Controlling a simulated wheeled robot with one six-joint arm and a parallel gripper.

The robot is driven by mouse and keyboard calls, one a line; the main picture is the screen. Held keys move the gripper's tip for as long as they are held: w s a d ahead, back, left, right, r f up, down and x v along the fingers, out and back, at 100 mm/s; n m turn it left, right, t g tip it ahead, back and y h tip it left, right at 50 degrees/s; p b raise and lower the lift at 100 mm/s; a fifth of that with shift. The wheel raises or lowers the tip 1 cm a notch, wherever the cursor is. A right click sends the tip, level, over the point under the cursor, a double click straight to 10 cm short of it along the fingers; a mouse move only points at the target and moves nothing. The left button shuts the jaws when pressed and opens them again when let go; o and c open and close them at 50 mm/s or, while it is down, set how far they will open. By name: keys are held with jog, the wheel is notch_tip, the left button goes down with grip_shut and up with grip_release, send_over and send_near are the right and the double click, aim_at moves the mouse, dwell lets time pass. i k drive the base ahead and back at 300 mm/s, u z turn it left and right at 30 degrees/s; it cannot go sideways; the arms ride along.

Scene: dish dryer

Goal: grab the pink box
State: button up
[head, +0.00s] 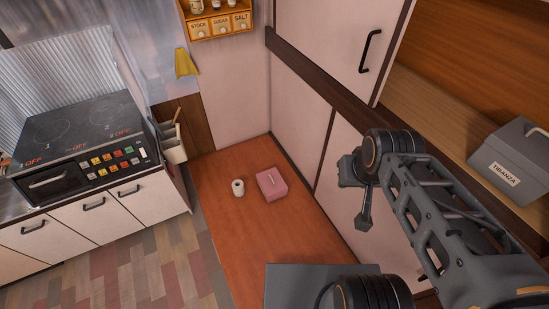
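A pink box (271,185) lies on the reddish-brown wooden surface (225,208), near the wall of white panels. A small light mark or slot shows on its top. My gripper (365,222) is at the end of my arm, to the right of the box in the picture and nearer the camera. It is well apart from the box. The fingers are small and seen at an angle, so I cannot tell whether they are open or shut. Nothing is visible in them.
A white roll (238,187) stands just left of the box. A stove (85,140) on white cabinets is at the left. A spice shelf (219,18) hangs on the back wall. A grey case (510,160) sits in the wooden recess at the right.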

aim_at(273, 186)
jog(key=u, duration=0.05)
jog(key=i, duration=0.95)
jog(key=u, duration=1)
jog(key=i, duration=0.8)
jog(key=u, duration=0.65)
